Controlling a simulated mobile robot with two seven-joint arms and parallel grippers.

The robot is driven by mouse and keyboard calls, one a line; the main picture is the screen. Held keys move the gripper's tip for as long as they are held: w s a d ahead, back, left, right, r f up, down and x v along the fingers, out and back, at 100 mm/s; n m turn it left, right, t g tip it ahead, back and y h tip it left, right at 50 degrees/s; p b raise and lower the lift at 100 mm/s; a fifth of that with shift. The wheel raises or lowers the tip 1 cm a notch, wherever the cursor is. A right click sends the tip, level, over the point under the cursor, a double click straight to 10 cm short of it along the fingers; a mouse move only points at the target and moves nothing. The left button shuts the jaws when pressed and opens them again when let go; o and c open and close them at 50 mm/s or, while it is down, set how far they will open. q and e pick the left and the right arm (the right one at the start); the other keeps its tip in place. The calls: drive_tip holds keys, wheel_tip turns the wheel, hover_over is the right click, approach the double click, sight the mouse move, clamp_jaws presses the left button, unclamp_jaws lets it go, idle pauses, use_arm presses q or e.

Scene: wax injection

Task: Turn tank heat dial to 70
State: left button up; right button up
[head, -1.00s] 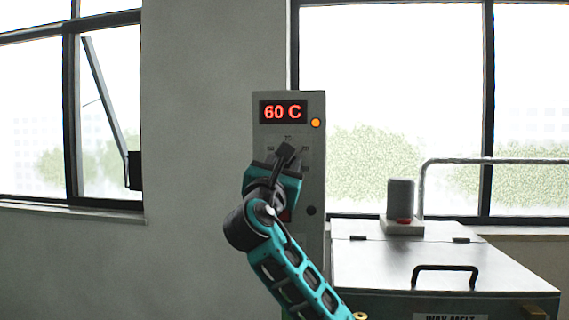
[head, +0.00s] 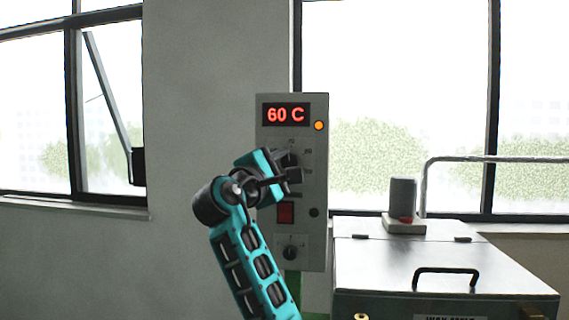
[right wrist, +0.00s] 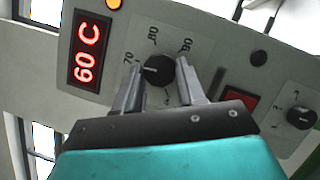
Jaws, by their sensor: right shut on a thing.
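The grey control panel (head: 315,200) stands by the window, its red display (head: 286,114) reading 60 C. The heat dial (right wrist: 158,70) is a round black knob with a pale mark, ringed by printed numbers such as 70, 80 and 90. My right gripper (head: 290,167) covers most of the dial in the head view. In the right wrist view its two fingers (right wrist: 158,82) are on either side of the knob and shut on it. The mark's exact setting is hard to read. My left gripper is not in view.
A red switch (head: 286,213), a black button (head: 314,212) and a second, lower knob (head: 291,253) are on the same panel. An orange lamp (head: 319,126) glows beside the display. A metal tank (head: 400,265) with a handled lid stands at right.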

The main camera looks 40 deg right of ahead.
drive_tip(key=shift+m, duration=0.7)
drive_tip(key=o, duration=1.1)
drive_tip(key=shift+c, duration=0.2)
drive_tip(key=b+v, duration=0.1)
drive_tip(key=v, duration=1.2)
drive_tip(key=shift+r, duration=0.2)
drive_tip(key=shift+w, duration=0.1)
